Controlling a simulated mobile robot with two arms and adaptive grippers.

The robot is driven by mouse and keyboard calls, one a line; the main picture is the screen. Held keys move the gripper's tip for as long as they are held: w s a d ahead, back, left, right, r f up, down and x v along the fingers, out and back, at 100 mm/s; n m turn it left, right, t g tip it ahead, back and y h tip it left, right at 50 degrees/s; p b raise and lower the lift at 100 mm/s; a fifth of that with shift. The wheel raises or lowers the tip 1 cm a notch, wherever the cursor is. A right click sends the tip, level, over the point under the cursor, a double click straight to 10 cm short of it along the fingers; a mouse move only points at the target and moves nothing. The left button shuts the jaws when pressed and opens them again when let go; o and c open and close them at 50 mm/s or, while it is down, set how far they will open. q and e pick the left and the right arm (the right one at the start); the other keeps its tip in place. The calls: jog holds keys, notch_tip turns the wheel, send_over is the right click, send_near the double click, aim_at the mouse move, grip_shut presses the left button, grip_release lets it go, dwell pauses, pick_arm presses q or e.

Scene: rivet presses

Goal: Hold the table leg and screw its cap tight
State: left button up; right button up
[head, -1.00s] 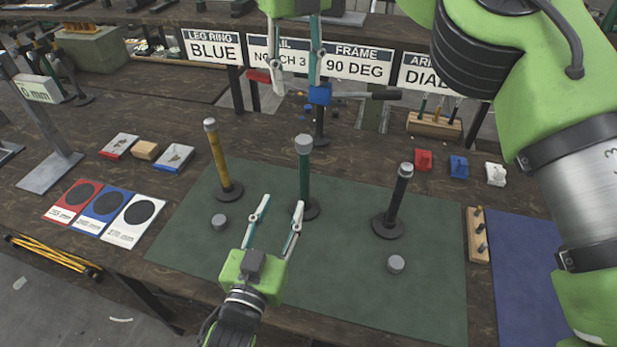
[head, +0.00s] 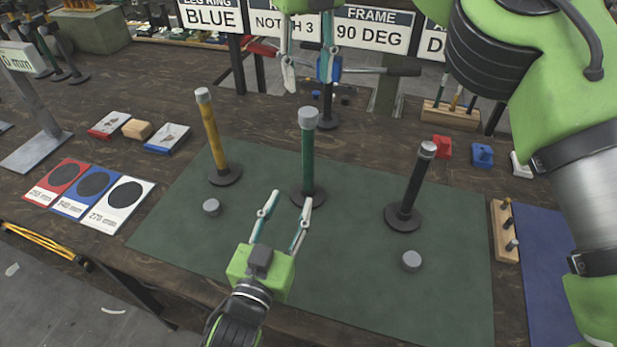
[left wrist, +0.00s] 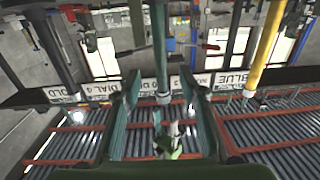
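The green table leg (head: 307,160) stands upright on a round dark base on the green mat (head: 340,270), with a grey cap (head: 308,118) on its top. My left gripper (head: 289,197) is open and empty, low in front of the green leg. In the left wrist view, the green leg (left wrist: 159,45) appears between the spread fingers (left wrist: 163,88), with its cap (left wrist: 163,98) lower in the picture. My right gripper (head: 307,74) is open and empty, above and behind the leg's top in the picture. Whether the cap sits tight cannot be seen.
A yellow leg (head: 213,138) stands left and a black leg (head: 414,185) right. Two loose grey caps lie on the mat, left (head: 211,207) and right (head: 411,260). A wooden peg block (head: 505,230) lies right.

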aim_at(307, 165)
pick_arm(q)
jog(key=shift+s+r, duration=0.1)
jog(key=x, duration=1.4)
jog(key=shift+s, duration=0.1)
grip_shut()
